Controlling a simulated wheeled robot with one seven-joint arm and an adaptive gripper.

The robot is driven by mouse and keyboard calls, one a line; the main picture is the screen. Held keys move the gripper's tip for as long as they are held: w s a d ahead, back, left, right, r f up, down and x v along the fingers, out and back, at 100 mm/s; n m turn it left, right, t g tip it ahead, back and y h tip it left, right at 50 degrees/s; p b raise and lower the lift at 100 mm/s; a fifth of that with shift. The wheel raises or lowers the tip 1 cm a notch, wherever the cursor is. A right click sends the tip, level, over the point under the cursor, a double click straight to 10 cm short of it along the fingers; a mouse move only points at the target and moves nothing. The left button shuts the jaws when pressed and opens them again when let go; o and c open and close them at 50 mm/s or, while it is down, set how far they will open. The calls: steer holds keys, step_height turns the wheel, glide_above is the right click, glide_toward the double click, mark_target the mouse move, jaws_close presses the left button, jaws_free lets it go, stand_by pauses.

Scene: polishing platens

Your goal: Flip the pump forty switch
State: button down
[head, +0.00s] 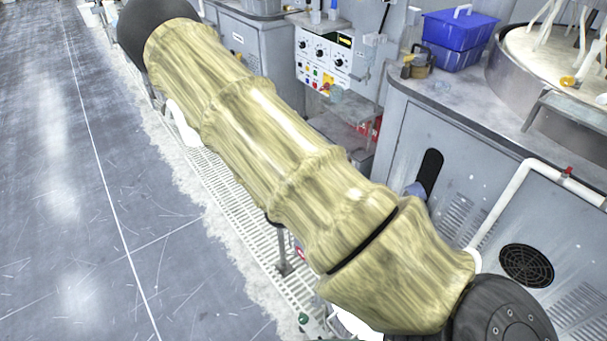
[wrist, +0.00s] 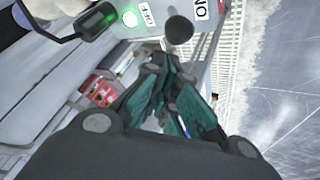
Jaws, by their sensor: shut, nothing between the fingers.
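A pale switch box shows at the top of the wrist view, with a lit green light (wrist: 130,18). Beside the light is a white OFF label (wrist: 147,15), and farther right a second label (wrist: 201,9) reads as ON turned around. A round dark knob (wrist: 178,30) stands between the two labels, possibly the end of the switch lever. No pump number is readable. My gripper (wrist: 172,75), with teal fingers, is shut and empty just below the knob in the wrist view. I cannot tell whether it touches. In the head view my gripper is out of sight.
My covered arm crosses the head view. Behind it stand a control panel (head: 325,62) with dials and buttons, blue bins (head: 460,30) on a grey cabinet (head: 425,105), and a white pipe (head: 510,195). A white grating (head: 235,195) runs along the floor. The open floor (head: 75,200) at left is clear.

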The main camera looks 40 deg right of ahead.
steer(key=shift+r, duration=0.4)
steer(key=w+d+r+p, duration=0.2)
steer(key=w, duration=0.1)
steer(key=s+a+r+b, duration=0.2)
steer(key=a+r, duration=0.2)
steer(key=a, duration=0.4)
steer(key=shift+a+r, duration=0.2)
steer(key=shift+a, duration=0.2)
stand_by(0.5)
